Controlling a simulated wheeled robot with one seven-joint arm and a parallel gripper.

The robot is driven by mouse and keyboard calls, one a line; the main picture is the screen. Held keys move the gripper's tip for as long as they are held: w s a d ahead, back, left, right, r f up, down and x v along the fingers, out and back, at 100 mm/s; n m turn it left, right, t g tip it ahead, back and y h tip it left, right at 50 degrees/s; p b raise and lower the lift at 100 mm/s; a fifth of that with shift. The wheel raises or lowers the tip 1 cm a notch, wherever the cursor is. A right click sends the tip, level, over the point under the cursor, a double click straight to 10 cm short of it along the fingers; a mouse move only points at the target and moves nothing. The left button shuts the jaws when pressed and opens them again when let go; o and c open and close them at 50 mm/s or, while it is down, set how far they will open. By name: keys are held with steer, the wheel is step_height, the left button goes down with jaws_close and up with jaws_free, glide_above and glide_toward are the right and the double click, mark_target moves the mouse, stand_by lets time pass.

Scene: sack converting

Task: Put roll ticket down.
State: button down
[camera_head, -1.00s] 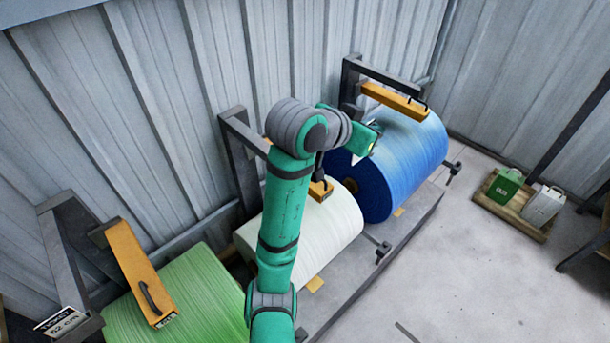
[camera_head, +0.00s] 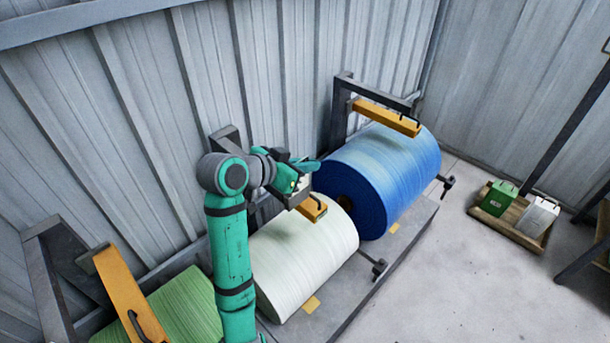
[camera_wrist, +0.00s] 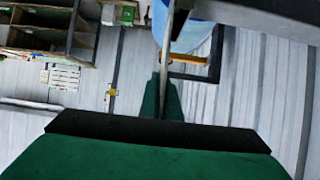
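My gripper (camera_head: 306,168) is above the white roll, near its back and the side toward the blue roll. In the wrist view its green fingers (camera_wrist: 165,98) are close together around a thin upright strip. This strip, seen edge-on, looks like the roll ticket (camera_wrist: 167,45) and runs up out of that view. Its face and print cannot be read. The white roll (camera_head: 305,255) lies between the blue roll (camera_head: 385,175) and the green roll (camera_head: 175,312).
Yellow arms reach over the blue roll (camera_head: 388,116), the white roll (camera_head: 312,208) and the green roll (camera_head: 125,290). Grey posts (camera_head: 340,110) stand behind. The floor at front right is clear.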

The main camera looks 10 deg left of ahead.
mark_target(306, 178)
steer(key=f, duration=0.4)
steer(key=shift+w+a, duration=0.15)
steer(key=shift+a, duration=0.25)
steer(key=shift+d+f, duration=0.1)
steer(key=shift+f, duration=0.3)
steer(key=c, duration=2)
jaws_free()
steer(key=shift+a+r, duration=0.2)
steer(key=shift+r, duration=0.25)
steer(key=v, duration=1.2)
steer(key=shift+d+f, duration=0.1)
steer(key=shift+d, duration=0.05)
